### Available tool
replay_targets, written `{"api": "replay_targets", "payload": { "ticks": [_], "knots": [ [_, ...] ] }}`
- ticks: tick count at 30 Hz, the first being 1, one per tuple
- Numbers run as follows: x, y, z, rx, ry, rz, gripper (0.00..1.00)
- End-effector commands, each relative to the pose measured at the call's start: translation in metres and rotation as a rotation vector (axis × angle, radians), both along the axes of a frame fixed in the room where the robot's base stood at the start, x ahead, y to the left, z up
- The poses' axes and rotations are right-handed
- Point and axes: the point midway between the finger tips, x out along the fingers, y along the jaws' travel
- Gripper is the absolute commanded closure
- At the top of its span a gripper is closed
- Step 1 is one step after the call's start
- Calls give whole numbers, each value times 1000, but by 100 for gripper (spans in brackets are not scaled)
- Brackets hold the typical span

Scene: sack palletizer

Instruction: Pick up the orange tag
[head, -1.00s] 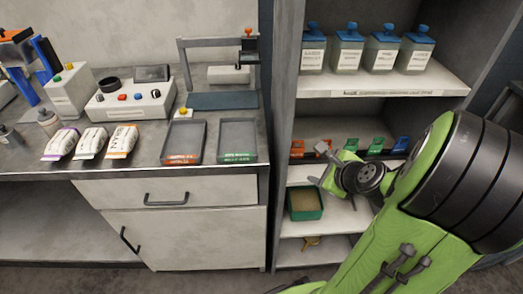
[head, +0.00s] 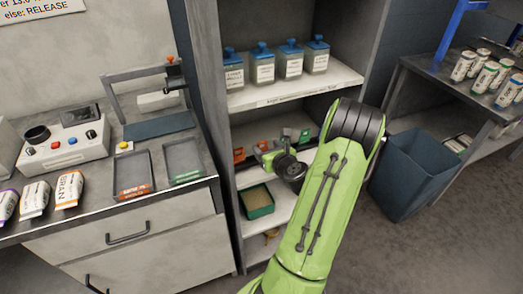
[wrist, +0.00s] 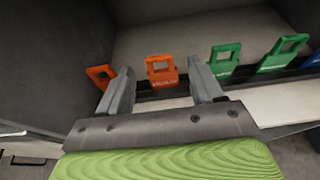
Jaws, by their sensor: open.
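Two orange tags with square holes stand on a dark rail in the wrist view. One orange tag (wrist: 162,72) is between the tips of my open gripper (wrist: 159,68), with a finger on each side and a gap to both. The other orange tag (wrist: 100,75) is outside the left finger. In the head view, an orange tag (head: 239,154) shows on the middle shelf, left of my gripper (head: 266,157). My gripper and wrist partly hide the rail there. I cannot tell how deep the fingers reach around the tag.
Green tags (wrist: 225,61) and a blue tag stand to the right on the rail. A green bin (head: 257,201) sits on the shelf below. Blue-lidded jars (head: 289,63) stand above. A workbench is left; a grey bin (head: 415,172) stands right on the floor.

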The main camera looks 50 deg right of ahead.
Motion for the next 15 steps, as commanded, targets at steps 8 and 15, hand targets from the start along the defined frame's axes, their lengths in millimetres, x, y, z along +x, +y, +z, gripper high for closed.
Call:
{"api": "replay_targets", "payload": {
  "ticks": [8, 15],
  "knots": [
    [36, -19, -17, -2, -2, 4, 34],
    [53, -30, -24, 1, -2, -2, 34]
  ]
}}
